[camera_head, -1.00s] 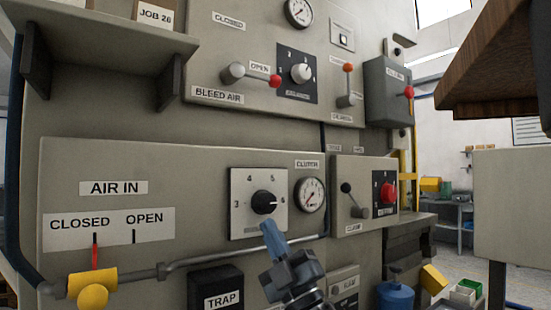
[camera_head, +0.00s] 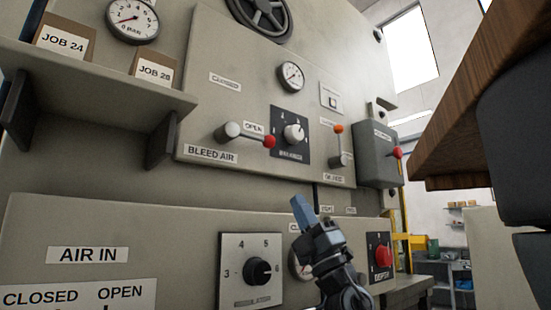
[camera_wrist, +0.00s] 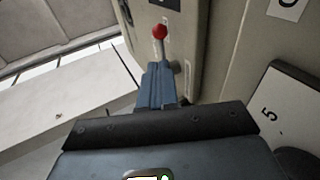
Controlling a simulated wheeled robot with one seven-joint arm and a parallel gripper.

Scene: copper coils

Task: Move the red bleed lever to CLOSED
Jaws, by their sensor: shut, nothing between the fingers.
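The bleed lever (camera_head: 248,137) is on the upper panel, above the BLEED AIR label (camera_head: 211,154). Its red ball (camera_head: 269,142) points right, by the OPEN label (camera_head: 253,128); the CLOSED label (camera_head: 225,82) is above the grey hub. My gripper (camera_head: 302,207) is below and right of the lever, apart from it, with its blue fingers together and empty. In the wrist view a red ball on a stem (camera_wrist: 160,32), apparently this lever, is just beyond the shut fingertips (camera_wrist: 158,72); contact cannot be told there.
An orange-tipped lever (camera_head: 339,130) and a selector knob (camera_head: 293,133) are right of the bleed lever. A shelf (camera_head: 100,88) juts out at left. A wooden slab (camera_head: 470,110) hangs at upper right.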

